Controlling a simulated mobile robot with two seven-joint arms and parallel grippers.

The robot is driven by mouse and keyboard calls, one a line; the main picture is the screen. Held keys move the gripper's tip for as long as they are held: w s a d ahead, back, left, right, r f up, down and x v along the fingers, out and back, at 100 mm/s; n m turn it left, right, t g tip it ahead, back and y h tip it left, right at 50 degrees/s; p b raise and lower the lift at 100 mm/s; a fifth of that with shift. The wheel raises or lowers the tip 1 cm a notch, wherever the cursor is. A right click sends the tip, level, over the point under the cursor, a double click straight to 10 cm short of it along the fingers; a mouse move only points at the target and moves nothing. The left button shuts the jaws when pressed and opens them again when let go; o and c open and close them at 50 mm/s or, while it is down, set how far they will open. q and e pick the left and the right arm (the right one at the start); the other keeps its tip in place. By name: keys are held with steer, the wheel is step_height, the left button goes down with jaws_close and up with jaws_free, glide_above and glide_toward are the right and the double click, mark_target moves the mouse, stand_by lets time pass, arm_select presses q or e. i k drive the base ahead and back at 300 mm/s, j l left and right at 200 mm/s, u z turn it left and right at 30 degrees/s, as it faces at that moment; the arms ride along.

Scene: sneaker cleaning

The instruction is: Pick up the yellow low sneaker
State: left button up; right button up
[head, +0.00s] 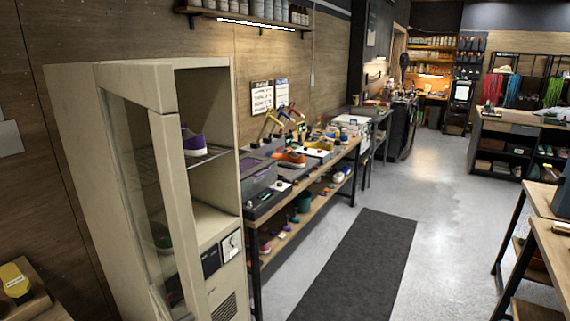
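I cannot make out a yellow low sneaker for certain. A small yellow item (325,144) lies among the things on the long workbench, too small to identify. A yellow object with a pale label and dark top (16,281) sits on a wooden surface at the lower left; it looks more like a container than a shoe. Neither of my grippers is in view.
A beige cabinet (95,190) stands at left, with a purple sneaker (194,143) on its wire shelf. An orange shoe (291,160) is on the workbench (352,158). A dark floor mat (360,265) runs alongside. Grey floor (445,215) is clear. Tables stand at right.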

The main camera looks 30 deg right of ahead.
mark_target(322, 144)
steer(key=l+u, duration=0.35)
steer(key=l, duration=0.25)
steer(key=l+u, duration=0.4)
steer(key=l, duration=0.6)
steer(key=l+u, duration=0.2)
steer(key=l, duration=1.4)
steer(key=l+u, duration=0.2)
steer(key=l, duration=1.4)
steer(key=l+u, duration=0.15)
steer(key=l, duration=0.4)
steer(key=k+l+u, duration=0.1)
steer(key=l, duration=0.4)
steer(key=l+u, duration=0.25)
steer(key=l, duration=0.8)
